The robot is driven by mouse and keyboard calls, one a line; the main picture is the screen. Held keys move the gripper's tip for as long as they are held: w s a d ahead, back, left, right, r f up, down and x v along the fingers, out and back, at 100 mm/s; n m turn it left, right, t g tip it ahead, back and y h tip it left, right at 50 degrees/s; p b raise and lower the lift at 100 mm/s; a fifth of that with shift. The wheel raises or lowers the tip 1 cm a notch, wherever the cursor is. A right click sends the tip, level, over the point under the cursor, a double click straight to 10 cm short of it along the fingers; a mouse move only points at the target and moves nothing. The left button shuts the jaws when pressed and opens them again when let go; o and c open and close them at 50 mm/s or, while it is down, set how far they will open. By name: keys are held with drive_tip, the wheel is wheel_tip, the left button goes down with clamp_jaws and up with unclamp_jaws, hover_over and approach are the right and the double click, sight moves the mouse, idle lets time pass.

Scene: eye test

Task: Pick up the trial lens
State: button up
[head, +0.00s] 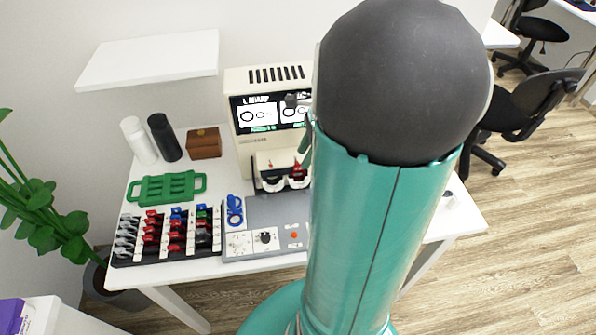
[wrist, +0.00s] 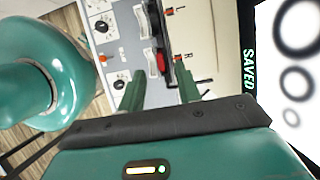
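Several more lenses with red, blue, green and black tabs stand in the rack (head: 118,262) at the left. My arm hides much of the table's right part.
The machine (head: 243,148) has a lit screen (head: 262,113). A green tray (head: 167,187), two bottles (head: 138,141) and a brown box (head: 203,143) stand at left. A white shelf (head: 150,60) overhangs.

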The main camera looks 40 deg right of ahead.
sight(298, 165)
drive_tip(key=x, duration=0.3)
drive_tip(key=shift+a+f, duration=0.15)
drive_tip(key=shift+f, duration=0.15)
drive_tip(key=shift+w, duration=0.1)
drive_tip(key=shift+c, duration=0.4)
clamp_jaws()
drive_tip(key=shift+r, duration=0.15)
